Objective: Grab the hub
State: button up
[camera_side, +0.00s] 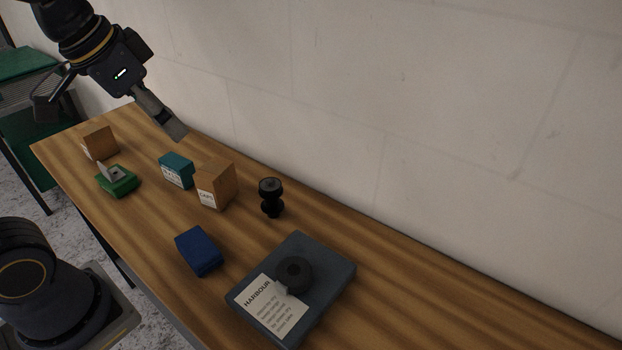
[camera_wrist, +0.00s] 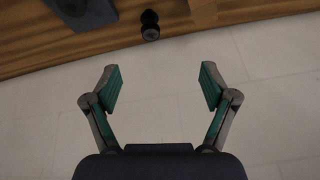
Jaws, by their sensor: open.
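The black hub (camera_side: 271,197), shaped like a spool with a wide top flange, stands upright on the wooden table near the wall. It also shows at the top of the wrist view (camera_wrist: 149,25), beyond the fingertips and roughly between their lines. My gripper (camera_side: 174,128) is open and empty, raised above the far part of the table, up and left of the hub in the side view. In the wrist view my gripper (camera_wrist: 159,86) has its two green-padded fingers spread wide, with only wall between them. It is well apart from the hub.
A grey HARBOUR box (camera_side: 334,277) bears a dark round part (camera_side: 294,272) in front of the hub. A cardboard box (camera_side: 214,184) stands close left of the hub. Teal (camera_side: 177,170), blue (camera_side: 199,251) and green (camera_side: 118,181) items lie around. The wall (camera_side: 400,100) runs behind the table.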

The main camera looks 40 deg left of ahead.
jog(key=w+d+m+g, duration=0.1)
jog(key=w+g, duration=0.1)
jog(key=w, duration=0.5)
jog(key=m+g, duration=0.2)
jog(key=g, duration=0.1)
send_over(270, 185)
notch_tip(270, 185, down, 10)
notch_tip(270, 185, down, 12)
jog(key=shift+f, duration=2.95)
jog(key=shift+c, duration=0.3)
jog(key=shift+w, duration=0.1)
jog(key=c, duration=1.4)
jog(key=shift+r, duration=0.1)
